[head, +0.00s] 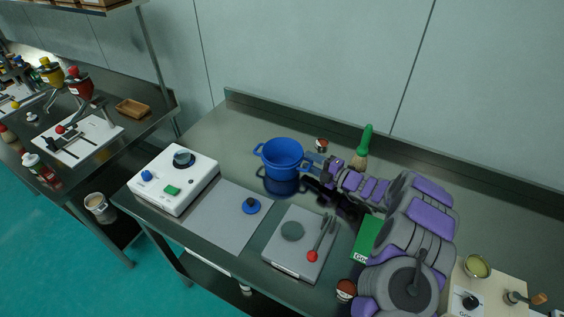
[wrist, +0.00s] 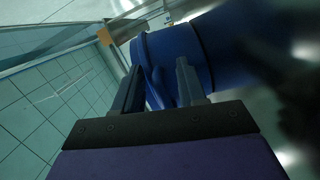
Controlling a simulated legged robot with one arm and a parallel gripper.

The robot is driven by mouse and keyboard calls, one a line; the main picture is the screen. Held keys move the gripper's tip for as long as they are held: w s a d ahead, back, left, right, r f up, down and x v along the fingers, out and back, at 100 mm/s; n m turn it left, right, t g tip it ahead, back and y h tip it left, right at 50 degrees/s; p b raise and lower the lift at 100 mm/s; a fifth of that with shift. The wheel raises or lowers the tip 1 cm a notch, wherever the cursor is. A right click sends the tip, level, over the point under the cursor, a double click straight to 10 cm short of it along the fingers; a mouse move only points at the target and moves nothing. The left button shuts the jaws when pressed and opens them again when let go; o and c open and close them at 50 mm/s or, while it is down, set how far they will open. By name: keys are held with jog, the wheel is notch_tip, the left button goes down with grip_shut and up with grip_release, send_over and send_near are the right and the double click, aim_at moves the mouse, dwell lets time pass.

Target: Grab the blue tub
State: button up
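The blue tub (head: 283,160) stands upright at the back middle of the steel bench, with a loop handle on each side. My gripper (head: 313,162) is at its right handle, reaching in from the right. In the wrist view the tub's blue wall (wrist: 172,55) is just beyond the fingers. The two fingers of my gripper (wrist: 160,82) are spread, one on each side of the blue handle (wrist: 156,90). A gap seems to show beside the handle; contact is hard to tell. The tub's far side is hidden in the wrist view.
A white control box (head: 175,178) is left of the tub. A grey plate with a blue knob (head: 251,205) and a scale with red-tipped tongs (head: 318,240) lie in front. A green-handled brush (head: 364,145) and a small jar (head: 321,144) stand behind my arm.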

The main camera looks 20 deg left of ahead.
jog(key=shift+d, duration=0.1)
grip_shut()
dwell(0.3)
